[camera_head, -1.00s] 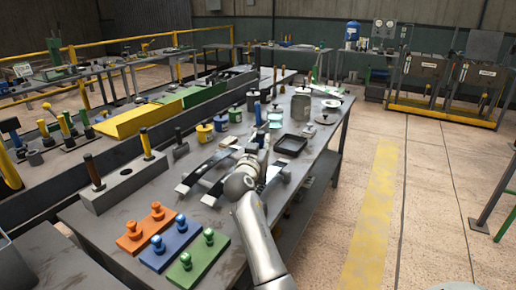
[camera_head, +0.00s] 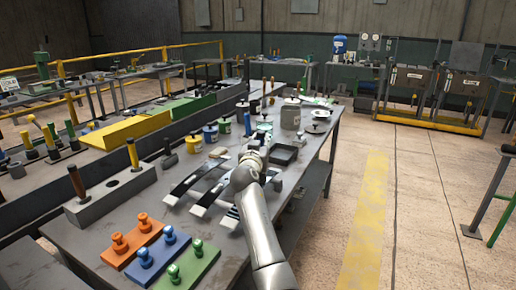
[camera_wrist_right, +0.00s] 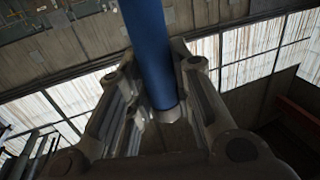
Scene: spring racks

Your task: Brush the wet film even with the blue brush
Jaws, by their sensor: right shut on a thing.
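My right gripper (camera_head: 254,150) is shut on the blue brush, over the far end of the dark leaf springs. Several dark leaf springs (camera_head: 200,178) with pale ends lie side by side on the grey bench (camera_head: 85,215). My arm hides part of them. The brush tip and any wet film cannot be made out. My left gripper is not in view.
Orange (camera_head: 133,240), blue (camera_head: 158,252) and green (camera_head: 190,268) knobbed blocks lie at the near end. A black tray (camera_head: 284,154) is right of the gripper. Yellow (camera_head: 194,144) and blue (camera_head: 210,134) pots and a grey canister (camera_head: 291,115) stand behind. Open floor lies right.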

